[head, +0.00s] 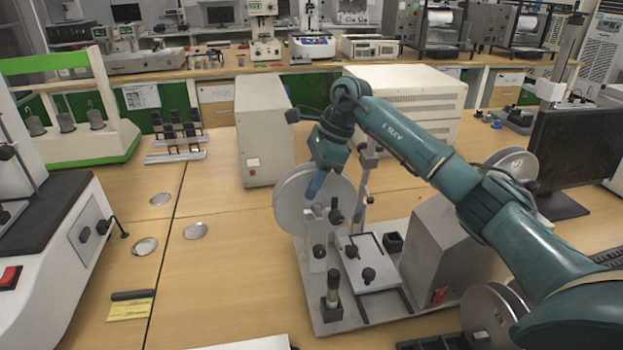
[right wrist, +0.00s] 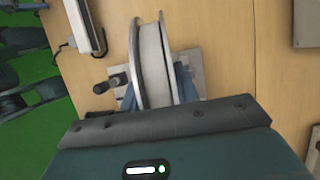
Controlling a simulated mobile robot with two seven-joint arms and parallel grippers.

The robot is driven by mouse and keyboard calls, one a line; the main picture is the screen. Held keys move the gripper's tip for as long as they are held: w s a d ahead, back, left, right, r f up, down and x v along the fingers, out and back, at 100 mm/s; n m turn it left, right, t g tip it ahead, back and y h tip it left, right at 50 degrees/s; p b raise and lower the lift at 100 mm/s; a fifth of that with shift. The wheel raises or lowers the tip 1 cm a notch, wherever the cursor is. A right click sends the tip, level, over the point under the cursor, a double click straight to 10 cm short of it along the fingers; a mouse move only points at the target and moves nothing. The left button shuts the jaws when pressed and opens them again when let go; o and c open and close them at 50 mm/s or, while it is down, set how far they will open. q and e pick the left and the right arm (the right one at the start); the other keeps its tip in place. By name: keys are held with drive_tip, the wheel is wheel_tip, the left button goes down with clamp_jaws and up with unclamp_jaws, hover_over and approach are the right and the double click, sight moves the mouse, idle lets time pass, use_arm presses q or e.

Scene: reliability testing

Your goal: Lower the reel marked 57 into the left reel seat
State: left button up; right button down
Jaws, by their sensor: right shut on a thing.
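A large pale grey reel (head: 290,208) stands on edge at the left end of the bench machine (head: 382,318). My right gripper (head: 318,186) is shut on this reel from above, and one blue finger shows in front of its face. In the right wrist view the reel (right wrist: 153,60) sits between the blue fingers (right wrist: 157,88). No number can be read on it. The left seat's upright post (head: 316,245) is just in front of the reel's lower part. Whether the reel rests in the seat is hidden. My left gripper is out of view.
A beige cabinet (head: 264,135) stands close behind the held reel. A monitor (head: 578,150) is at the right. The table left of the machine (head: 225,280) is mostly clear.

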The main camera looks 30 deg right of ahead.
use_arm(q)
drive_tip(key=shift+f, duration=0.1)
use_arm(e)
drive_tip(key=shift+f, duration=0.1)
drive_tip(key=shift+f, duration=0.25)
idle(0.5)
drive_tip(key=shift+c, duration=2)
unclamp_jaws()
use_arm(q)
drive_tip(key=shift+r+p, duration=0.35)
drive_tip(key=shift+p, duration=0.3)
use_arm(e)
drive_tip(key=shift+v, duration=1.15)
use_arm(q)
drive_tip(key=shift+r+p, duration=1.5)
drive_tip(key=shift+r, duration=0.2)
use_arm(e)
drive_tip(key=shift+v, duration=2.3)
